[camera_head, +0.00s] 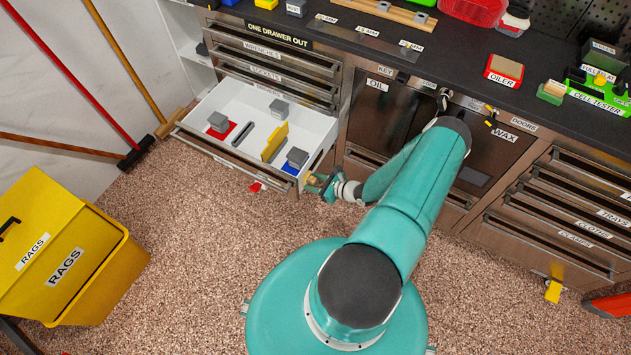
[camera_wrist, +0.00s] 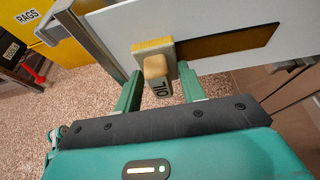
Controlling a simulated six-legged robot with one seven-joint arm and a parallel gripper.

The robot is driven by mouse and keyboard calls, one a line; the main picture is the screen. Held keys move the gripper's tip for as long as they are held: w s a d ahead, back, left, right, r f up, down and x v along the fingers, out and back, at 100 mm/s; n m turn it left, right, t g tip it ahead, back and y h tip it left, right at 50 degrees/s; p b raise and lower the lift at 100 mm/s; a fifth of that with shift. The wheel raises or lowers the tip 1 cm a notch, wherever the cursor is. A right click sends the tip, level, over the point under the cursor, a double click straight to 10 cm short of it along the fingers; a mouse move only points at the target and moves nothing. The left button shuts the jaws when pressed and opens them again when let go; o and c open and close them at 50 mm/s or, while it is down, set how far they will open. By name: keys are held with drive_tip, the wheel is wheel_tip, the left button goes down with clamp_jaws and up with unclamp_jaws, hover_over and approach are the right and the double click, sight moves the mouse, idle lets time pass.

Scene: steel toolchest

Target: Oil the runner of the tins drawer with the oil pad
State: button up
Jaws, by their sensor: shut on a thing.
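My gripper (camera_wrist: 158,84) is shut on the pad's handle. The pad is up against the outer side of the open drawer (camera_wrist: 217,22), at the near end of a brown runner strip (camera_wrist: 232,42); I cannot tell how firmly it presses. In the head view my gripper (camera_head: 319,184) is beside the front right corner of the pulled-out white drawer (camera_head: 228,105). The drawer holds grey tins (camera_head: 219,121) on red and blue patches and a yellow divider (camera_head: 274,143).
A yellow RAGS bin (camera_head: 97,270) stands at the left. Brooms (camera_head: 135,155) lean on the wall beside the drawer. The OIL door (camera_head: 380,115) and other shut drawers (camera_head: 555,210) are to the right. The bench top (camera_head: 450,75) carries an oiler box (camera_head: 503,71) and cell tester (camera_head: 600,95).

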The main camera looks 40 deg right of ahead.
drive_tip(key=shift+s+d, duration=0.1)
drive_tip(key=shift+s+d, duration=0.3)
drive_tip(key=shift+s, duration=0.6)
drive_tip(key=shift+s+d, duration=0.35)
drive_tip(key=shift+s, duration=0.6)
drive_tip(key=shift+s+d, duration=0.3)
drive_tip(key=shift+s, duration=0.6)
drive_tip(key=s, duration=0.1)
drive_tip(key=s+d, duration=0.1)
drive_tip(key=shift+s, duration=0.4)
drive_tip(key=shift+w+a, duration=0.4)
drive_tip(key=shift+w, duration=0.65)
drive_tip(key=shift+w+a, duration=0.35)
drive_tip(key=shift+w, duration=0.75)
drive_tip(key=shift+w+a, duration=0.4)
drive_tip(key=shift+w, duration=0.65)
drive_tip(key=shift+w+a, duration=0.2)
drive_tip(key=shift+w, duration=0.35)
drive_tip(key=shift+w+a, duration=0.15)
drive_tip(key=shift+w, duration=0.35)
drive_tip(key=shift+d, duration=0.1)
